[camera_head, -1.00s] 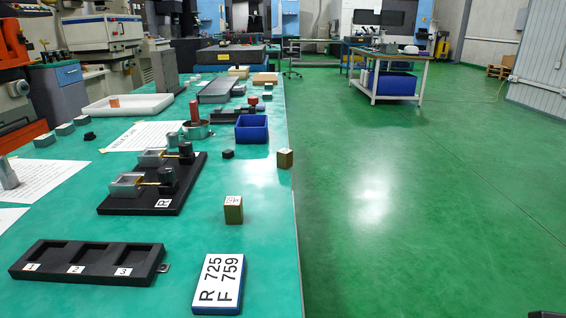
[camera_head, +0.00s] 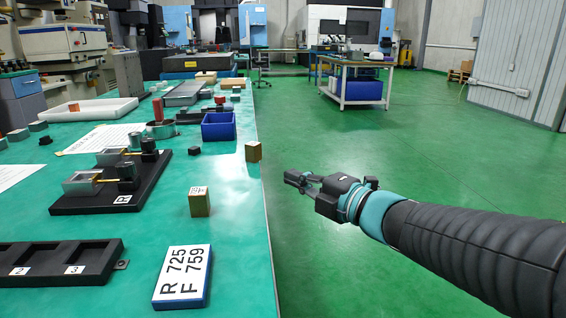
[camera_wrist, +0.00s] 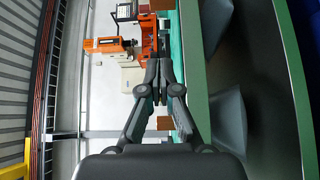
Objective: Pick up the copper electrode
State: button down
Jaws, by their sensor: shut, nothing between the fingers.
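No part is labelled as the copper electrode, and I cannot tell which it is. A small copper-orange block (camera_head: 74,107) sits in the white tray (camera_head: 95,110) at the far left of the green bench. A reddish-brown cylinder (camera_head: 157,108) stands upright in a round metal ring (camera_head: 160,130). Two brass-coloured blocks stand near the bench's right edge, a nearer one (camera_head: 199,202) and a farther one (camera_head: 253,151). My gripper (camera_head: 288,178) is shut and empty, right of the bench edge and apart from these things. Its closed fingers (camera_wrist: 158,68) also show in the wrist view.
A black fixture (camera_head: 110,195) with metal clamps, a black numbered tray (camera_head: 105,258) and a blue-edged label block (camera_head: 182,276) lie on the near bench. A blue bin (camera_head: 219,126) stands farther back. Green floor (camera_head: 400,150) right of the bench is open.

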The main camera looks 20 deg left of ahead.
aim_at(261, 159)
jog(key=shift+g, duration=0.3)
jog(key=x, duration=1)
jog(key=shift+s+a, duration=0.15)
jog(key=shift+s, duration=0.1)
jog(key=shift+w+a+p, duration=0.25)
jog(key=shift+w, duration=0.3)
jog(key=shift+w+a+p, duration=0.25)
jog(key=shift+w, duration=0.3)
jog(key=shift+w+a, duration=0.35)
jog(key=shift+w, duration=0.45)
jog(key=shift+w+a+p, duration=0.1)
jog(key=shift+w+a, duration=0.25)
jog(key=shift+w, duration=0.45)
jog(key=shift+w+a+p, duration=0.1)
jog(key=shift+w+a, duration=0.25)
jog(key=shift+w, duration=0.45)
jog(key=shift+w+a+p, duration=0.1)
jog(key=shift+w+a, duration=0.25)
jog(key=shift+w, duration=0.45)
